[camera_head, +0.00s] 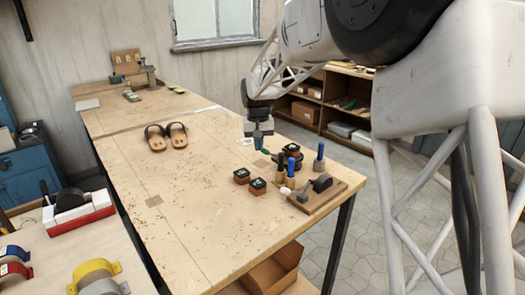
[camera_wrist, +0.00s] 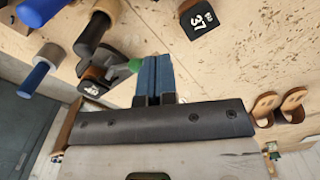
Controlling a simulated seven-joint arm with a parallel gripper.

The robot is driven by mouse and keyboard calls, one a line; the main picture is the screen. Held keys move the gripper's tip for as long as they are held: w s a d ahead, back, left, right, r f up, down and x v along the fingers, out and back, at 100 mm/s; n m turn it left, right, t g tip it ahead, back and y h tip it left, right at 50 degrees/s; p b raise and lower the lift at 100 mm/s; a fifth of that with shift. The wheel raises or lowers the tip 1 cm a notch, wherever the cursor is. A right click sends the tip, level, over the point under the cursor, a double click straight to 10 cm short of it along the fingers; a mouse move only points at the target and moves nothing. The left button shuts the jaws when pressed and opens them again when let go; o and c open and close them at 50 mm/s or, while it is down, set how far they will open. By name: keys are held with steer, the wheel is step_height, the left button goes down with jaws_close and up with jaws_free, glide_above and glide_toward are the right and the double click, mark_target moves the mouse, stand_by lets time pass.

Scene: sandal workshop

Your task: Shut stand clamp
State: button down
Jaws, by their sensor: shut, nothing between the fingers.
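My gripper (camera_head: 258,146) points down over the right part of the workbench, its blue fingers shut and empty. The fingers (camera_wrist: 153,76) also show shut in the wrist view. A grey metal lever with a green tip (camera_wrist: 135,65) lies right beside them, at a dark-topped block (camera_wrist: 93,88); it looks like the stand clamp. I cannot tell whether finger and lever touch, or how far the clamp is closed. In the head view the green tip (camera_head: 265,151) shows by the fingertips, next to a dark block (camera_head: 292,152).
Blue-handled tools (camera_head: 319,157) stand nearby. A wooden board (camera_head: 326,199) with a dark round fixture lies at the bench's right corner. Two numbered blocks (camera_head: 241,176) (camera_head: 257,187) sit in front. A pair of sandals (camera_head: 155,138) lies left of my gripper. The bench's near left is clear.

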mark_target(267, 153)
steer(key=shift+f, duration=2.15)
steer(key=shift+d+f, duration=0.1)
steer(key=shift+f, duration=0.1)
steer(key=shift+d, duration=0.15)
steer(key=shift+w+d+r, duration=0.1)
steer(key=shift+w+d, duration=0.65)
steer(key=shift+d, duration=0.1)
steer(key=shift+w+d, duration=0.25)
steer(key=shift+d, duration=0.05)
steer(key=shift+w+d+r, duration=0.35)
steer(key=shift+w+r, duration=0.15)
steer(key=shift+w, duration=0.1)
steer(key=shift+w+r, duration=0.1)
steer(key=shift+r, duration=0.1)
